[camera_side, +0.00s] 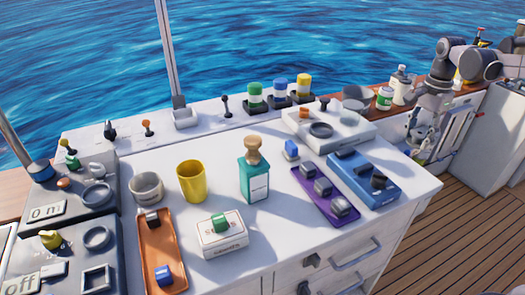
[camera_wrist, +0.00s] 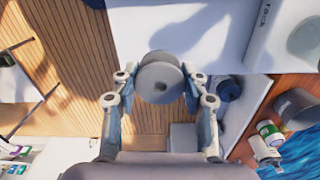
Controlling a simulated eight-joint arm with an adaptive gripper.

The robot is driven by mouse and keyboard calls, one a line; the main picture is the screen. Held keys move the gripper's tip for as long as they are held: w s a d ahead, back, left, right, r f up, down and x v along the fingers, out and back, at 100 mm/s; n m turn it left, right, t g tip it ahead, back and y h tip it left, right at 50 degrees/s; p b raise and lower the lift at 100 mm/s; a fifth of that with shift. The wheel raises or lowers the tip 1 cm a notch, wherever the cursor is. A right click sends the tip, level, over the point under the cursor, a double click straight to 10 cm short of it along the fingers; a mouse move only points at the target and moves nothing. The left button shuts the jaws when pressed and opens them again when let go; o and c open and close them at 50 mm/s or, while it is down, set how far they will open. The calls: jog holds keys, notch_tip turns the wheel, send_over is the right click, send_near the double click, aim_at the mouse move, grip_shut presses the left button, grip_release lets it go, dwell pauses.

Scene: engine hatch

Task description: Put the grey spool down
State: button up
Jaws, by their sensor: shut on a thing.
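In the wrist view, the grey spool (camera_wrist: 158,82) is between the two fingers of my gripper (camera_wrist: 161,90), which is shut on it. Its round flat end faces the camera, and a second grey rim shows behind it. The spool is in front of wooden decking and a pale surface edge; how high it is held I cannot tell. In the side view, my gripper (camera_side: 421,135) is at the right, beyond the white worktop's (camera_side: 270,262) right edge. The spool is too small to make out there.
The worktop bears a yellow cup (camera_side: 192,182), a teal box (camera_side: 254,180), a white box (camera_side: 222,238), an orange tray (camera_side: 150,230), a purple tray (camera_side: 300,186) and a blue tray (camera_side: 375,192). Bottles (camera_side: 402,85) stand on the wooden ledge near my arm. Bare worktop shows at front.

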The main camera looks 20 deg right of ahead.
jog(key=w+a+n, duration=0.1)
jog(key=a+n, duration=0.4)
jog(key=w+a+n, duration=0.1)
jog(key=a+n, duration=0.3)
jog(key=a, duration=0.1)
jog(key=w+a+n, duration=0.1)
jog(key=a+n, duration=0.4)
jog(key=a, duration=0.1)
jog(key=shift+w+f+n, duration=0.2)
jog(key=shift+w+n, duration=0.05)
jog(key=shift+n, duration=0.05)
jog(key=shift+a+n, duration=0.3)
jog(key=shift+n, duration=0.1)
jog(key=shift+w, duration=0.1)
jog(key=m, duration=0.4)
send_over(276, 179)
jog(key=f, duration=0.5)
jog(key=shift+s+d+f, duration=0.2)
jog(key=shift+d+f, duration=0.15)
jog(key=shift+d, duration=0.05)
jog(key=shift+w+a+f, duration=0.1)
jog(key=shift+a+f, duration=0.25)
jog(key=shift+a, duration=0.1)
jog(key=shift+f, duration=1.95)
jog(key=shift+f, duration=0.15)
